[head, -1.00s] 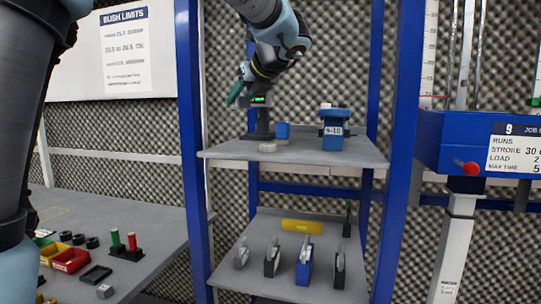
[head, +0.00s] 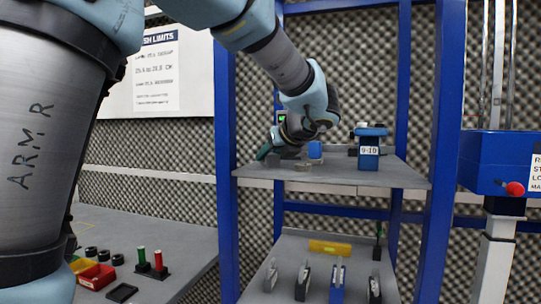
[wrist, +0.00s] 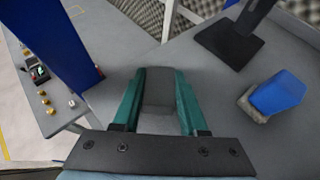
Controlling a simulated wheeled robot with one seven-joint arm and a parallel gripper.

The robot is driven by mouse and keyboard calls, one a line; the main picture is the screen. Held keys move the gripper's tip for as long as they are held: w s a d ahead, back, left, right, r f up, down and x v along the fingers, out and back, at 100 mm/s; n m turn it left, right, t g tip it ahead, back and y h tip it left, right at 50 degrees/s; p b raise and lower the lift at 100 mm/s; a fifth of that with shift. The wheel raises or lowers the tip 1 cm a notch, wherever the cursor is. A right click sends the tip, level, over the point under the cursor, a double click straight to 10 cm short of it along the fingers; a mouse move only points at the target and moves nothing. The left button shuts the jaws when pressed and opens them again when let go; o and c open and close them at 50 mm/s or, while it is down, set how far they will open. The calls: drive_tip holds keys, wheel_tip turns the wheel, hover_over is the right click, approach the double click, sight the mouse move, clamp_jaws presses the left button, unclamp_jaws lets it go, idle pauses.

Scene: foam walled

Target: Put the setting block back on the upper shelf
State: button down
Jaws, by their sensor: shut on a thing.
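My gripper (head: 268,150) is at the left side of the upper shelf (head: 390,176), low over its surface. In the wrist view its two teal fingers (wrist: 158,100) are shut on a grey block (wrist: 158,88), which I take to be the setting block. The block's grey is close to that of the shelf (wrist: 205,85) behind it. I cannot tell whether the block touches the shelf. In the head view the block is not clearly seen.
A blue device marked 9-10 (head: 369,152) stands at right. Blue posts (head: 225,150) frame the shelf. The lower shelf (head: 265,290) holds several tools.

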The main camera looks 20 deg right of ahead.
drive_tip(key=shift+f, duration=0.15)
drive_tip(key=shift+f, duration=0.15)
drive_tip(key=shift+c, duration=2.2)
unclamp_jaws()
drive_tip(key=shift+r, duration=0.25)
drive_tip(key=shift+s, duration=0.35)
drive_tip(key=b+v, duration=0.2)
drive_tip(key=v, duration=0.9)
drive_tip(key=shift+s+r, duration=0.15)
drive_tip(key=shift+s, duration=0.1)
